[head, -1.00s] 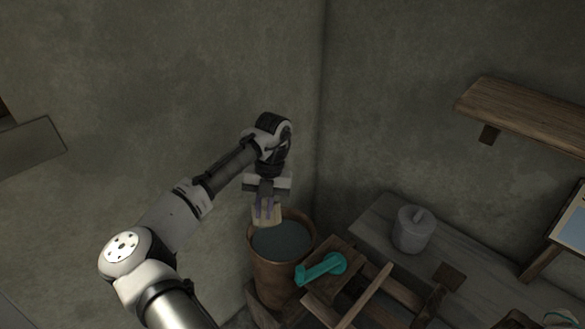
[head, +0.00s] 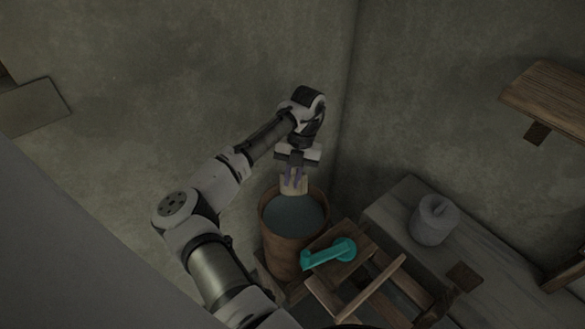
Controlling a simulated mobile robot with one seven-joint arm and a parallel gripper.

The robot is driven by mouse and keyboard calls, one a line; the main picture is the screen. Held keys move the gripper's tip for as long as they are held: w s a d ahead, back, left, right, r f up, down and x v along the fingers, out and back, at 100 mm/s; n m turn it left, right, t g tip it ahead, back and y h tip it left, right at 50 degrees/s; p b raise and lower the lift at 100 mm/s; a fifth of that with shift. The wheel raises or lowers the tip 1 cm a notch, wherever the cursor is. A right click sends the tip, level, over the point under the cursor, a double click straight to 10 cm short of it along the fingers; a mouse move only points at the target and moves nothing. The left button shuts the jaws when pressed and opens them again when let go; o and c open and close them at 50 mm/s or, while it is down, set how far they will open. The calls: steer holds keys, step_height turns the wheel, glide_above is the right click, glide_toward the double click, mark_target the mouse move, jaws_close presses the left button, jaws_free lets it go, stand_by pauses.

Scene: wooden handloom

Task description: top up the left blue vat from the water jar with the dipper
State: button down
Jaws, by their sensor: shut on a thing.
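A brown jar (head: 284,247) full of grey-blue water (head: 296,216) stands upright in the corner, seen from above in the head view. My gripper (head: 293,177) is over the jar's far rim, pointing down. Only a small part of the dipper shows at the rim. I cannot tell whether its lower end touches the water. I cannot make out a blue vat in this view.
A teal crank-shaped piece (head: 328,254) lies on a wooden frame (head: 362,246) right beside the jar. A grey lidded pot (head: 433,222) stands on a bench (head: 398,205) to the right. A wooden shelf (head: 550,97) juts from the wall at upper right. Walls close in behind the jar.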

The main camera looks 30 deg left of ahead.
step_height(320, 180, down, 17)
steer(key=b, duration=0.8)
steer(key=shift+r+b, duration=0.2)
steer(key=shift+b, duration=0.15)
steer(key=shift+r+p, duration=4.35)
steer(key=shift+r, duration=4.2)
